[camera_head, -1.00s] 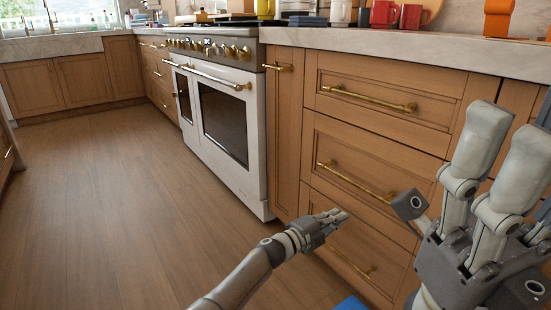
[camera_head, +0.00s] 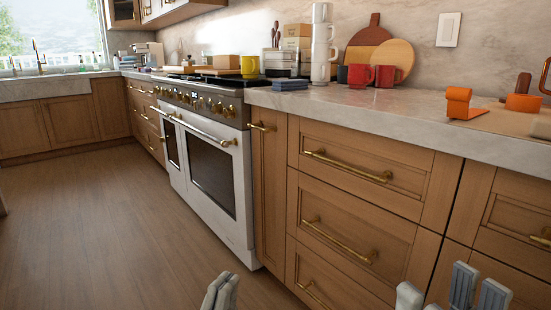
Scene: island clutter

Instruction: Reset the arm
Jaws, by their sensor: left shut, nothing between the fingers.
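My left gripper (camera_head: 221,292) shows at the bottom edge, left of centre, over the wooden floor. Its light grey fingers are close together and shut, with nothing visible between them. The rest of that arm is out of view. My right gripper (camera_head: 455,293) shows only as a few pale finger tips at the bottom right, in front of the drawers. Its palm is cut off, so its grip cannot be judged.
Wooden drawers (camera_head: 368,170) with brass handles stand under a marble counter (camera_head: 400,112). A white oven (camera_head: 212,178) is left of them. The floor at left is clear.

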